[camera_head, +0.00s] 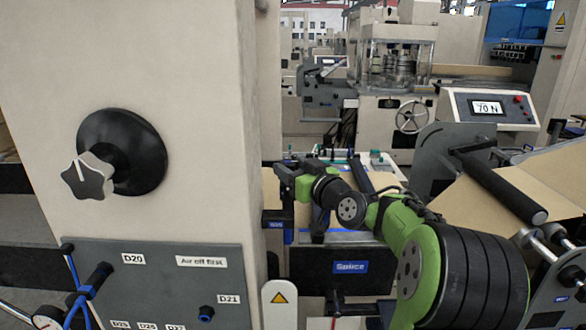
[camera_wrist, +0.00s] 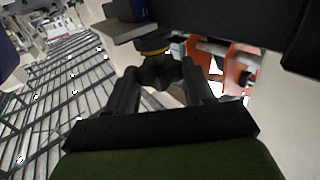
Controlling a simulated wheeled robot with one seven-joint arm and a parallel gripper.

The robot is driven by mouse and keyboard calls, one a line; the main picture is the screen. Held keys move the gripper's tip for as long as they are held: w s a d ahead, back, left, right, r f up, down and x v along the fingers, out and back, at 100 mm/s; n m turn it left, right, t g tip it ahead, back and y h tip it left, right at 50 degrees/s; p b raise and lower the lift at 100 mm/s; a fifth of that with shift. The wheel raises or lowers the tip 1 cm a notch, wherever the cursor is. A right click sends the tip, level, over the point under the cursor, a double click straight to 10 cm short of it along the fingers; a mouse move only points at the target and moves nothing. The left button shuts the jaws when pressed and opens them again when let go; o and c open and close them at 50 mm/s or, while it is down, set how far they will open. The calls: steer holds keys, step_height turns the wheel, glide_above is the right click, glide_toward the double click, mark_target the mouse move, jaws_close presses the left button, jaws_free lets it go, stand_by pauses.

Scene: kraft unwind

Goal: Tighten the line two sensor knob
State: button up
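A dark lobed knob (camera_wrist: 158,72) with a brass-coloured ring above it shows at the middle of the wrist view, under a dark housing. No label on it can be read there, so I cannot tell whether it is the line two sensor knob. My gripper (camera_wrist: 157,82) has one finger on each side of this knob, tips close to its edges. Whether the fingers press on it is not clear. In the head view my gripper (camera_head: 284,178) is at the right edge of the beige column, above a small blue bracket (camera_head: 276,218); the knob is hidden there.
A large grey star knob (camera_head: 88,177) on a black disc is on the beige column at left. A grey panel (camera_head: 160,285) with labels D20 and D21 is below it. A dark roller (camera_head: 500,185) and brown kraft web (camera_head: 475,200) are right of my arm. An orange part (camera_wrist: 238,72) is right of my fingers.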

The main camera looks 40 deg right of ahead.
steer(key=c, duration=0.5)
steer(key=shift+o, duration=0.2)
steer(key=shift+d+f+n+y+b, duration=0.1)
steer(key=shift+n+y+b, duration=0.25)
steer(key=shift+y, duration=0.15)
steer(key=shift+d+n+y, duration=0.1)
steer(key=shift+n+y, duration=0.55)
steer(key=shift+y, duration=0.45)
steer(key=o, duration=1)
steer(key=s, duration=0.5)
steer(key=s+d, duration=0.1)
steer(key=s, duration=0.4)
steer(key=s+b, duration=0.1)
steer(key=s, duration=0.4)
steer(key=shift+s+d, duration=0.4)
